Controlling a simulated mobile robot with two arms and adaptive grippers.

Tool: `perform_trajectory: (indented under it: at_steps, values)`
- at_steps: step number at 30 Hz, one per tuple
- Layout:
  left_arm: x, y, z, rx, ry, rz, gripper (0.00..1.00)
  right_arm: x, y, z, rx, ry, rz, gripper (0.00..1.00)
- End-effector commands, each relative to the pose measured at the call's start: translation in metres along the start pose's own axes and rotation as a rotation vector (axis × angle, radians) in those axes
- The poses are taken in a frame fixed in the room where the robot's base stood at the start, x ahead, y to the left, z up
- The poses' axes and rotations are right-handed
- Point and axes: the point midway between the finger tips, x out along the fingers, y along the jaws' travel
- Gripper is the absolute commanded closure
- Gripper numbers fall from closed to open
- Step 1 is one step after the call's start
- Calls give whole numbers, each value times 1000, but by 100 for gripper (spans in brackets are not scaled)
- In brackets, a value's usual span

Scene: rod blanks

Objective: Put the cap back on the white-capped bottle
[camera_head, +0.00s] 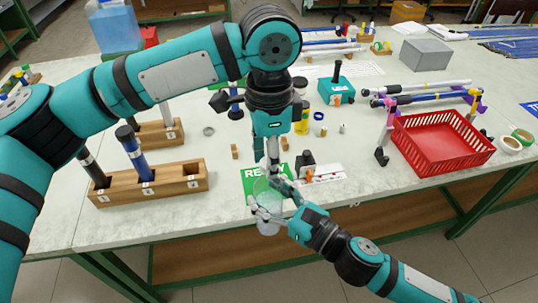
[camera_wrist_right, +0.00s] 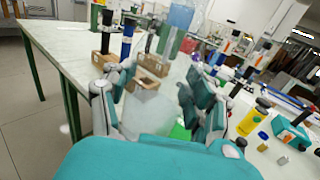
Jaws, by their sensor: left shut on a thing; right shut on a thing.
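My right gripper (camera_head: 268,206) is shut around a clear, pale bottle (camera_head: 268,228), held at the table's front edge beside the green mat. In the right wrist view the bottle (camera_wrist_right: 150,108) is a see-through blur between the fingers. My left gripper (camera_head: 272,160) points down just above the bottle. It is shut on a small pale thing, apparently the white cap, mostly hidden by the fingers. I cannot tell whether the cap touches the bottle's mouth.
A green mat (camera_head: 250,176) lies under the grippers. A wooden rack (camera_head: 190,184) with dark and blue rods stands at left. A red basket (camera_head: 440,143) stands at right.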

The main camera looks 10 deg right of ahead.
Motion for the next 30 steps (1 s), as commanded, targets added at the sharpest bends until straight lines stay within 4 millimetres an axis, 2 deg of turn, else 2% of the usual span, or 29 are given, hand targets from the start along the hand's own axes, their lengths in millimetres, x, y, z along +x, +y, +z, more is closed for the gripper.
perform_trajectory:
  at_steps: [3,4,9,20,30]
  values:
    - [0,-1,1,-13,-2,-3,100,0,0,1,-1,-2,1,100]
    - [0,-1,1,-13,-2,-3,70,0,0,1,-1,-2,1,100]
    - [0,-1,1,-14,-1,-2,48,0,0,1,-1,-2,1,100]
    - [-6,-1,0,-14,0,-2,48,0,0,1,-1,-2,1,100]
    - [-45,0,0,-15,0,-2,48,0,0,1,-1,-2,1,100]
